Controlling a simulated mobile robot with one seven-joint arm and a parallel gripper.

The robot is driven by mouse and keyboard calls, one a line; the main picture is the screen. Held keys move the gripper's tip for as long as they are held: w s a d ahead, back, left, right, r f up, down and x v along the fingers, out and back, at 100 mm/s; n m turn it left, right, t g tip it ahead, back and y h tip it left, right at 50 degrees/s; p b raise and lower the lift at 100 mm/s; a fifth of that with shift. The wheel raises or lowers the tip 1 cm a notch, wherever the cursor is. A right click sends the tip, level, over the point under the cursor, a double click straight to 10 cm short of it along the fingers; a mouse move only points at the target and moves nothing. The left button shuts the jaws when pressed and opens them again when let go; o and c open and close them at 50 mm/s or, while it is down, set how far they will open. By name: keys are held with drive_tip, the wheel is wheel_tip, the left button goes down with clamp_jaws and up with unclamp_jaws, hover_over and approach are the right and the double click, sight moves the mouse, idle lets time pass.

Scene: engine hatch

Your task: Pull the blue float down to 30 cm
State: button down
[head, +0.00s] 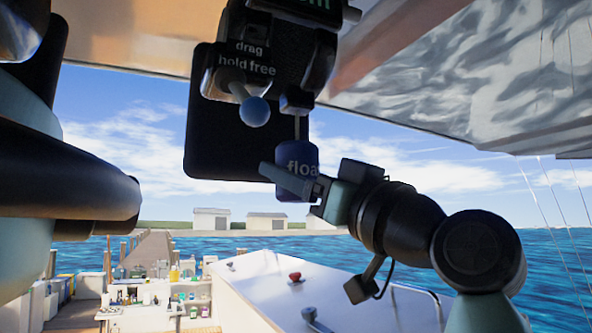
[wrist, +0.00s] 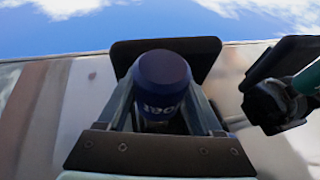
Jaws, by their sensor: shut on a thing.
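The blue float (head: 300,155), a dark blue cylinder with pale lettering, hangs on a thin rod below a black device (head: 270,55) overhead. My gripper (head: 287,181) reaches in from the right and is shut on the float, with one finger across its front in the head view. In the wrist view the float (wrist: 163,72) sits between the two fingers, its rounded end toward the camera. The finger hides part of the float in the head view. No height scale can be read.
A light blue ball-ended lever (head: 255,111) hangs close to the left, under the label "drag hold free". A black panel (head: 208,130) stands behind the float. Below are a white deck surface (head: 330,285) with a red knob (head: 295,276) and a cluttered bench (head: 150,295).

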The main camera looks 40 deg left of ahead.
wheel_tip(320, 180, down, 26)
drive_tip(key=b, duration=1.9)
drive_tip(key=shift+r+b, duration=0.15)
drive_tip(key=shift+b, duration=0.2)
drive_tip(key=shift+c, duration=0.2)
unclamp_jaws()
drive_tip(key=b+v, duration=0.4)
drive_tip(key=v, duration=0.9)
drive_tip(key=shift+b, duration=0.4)
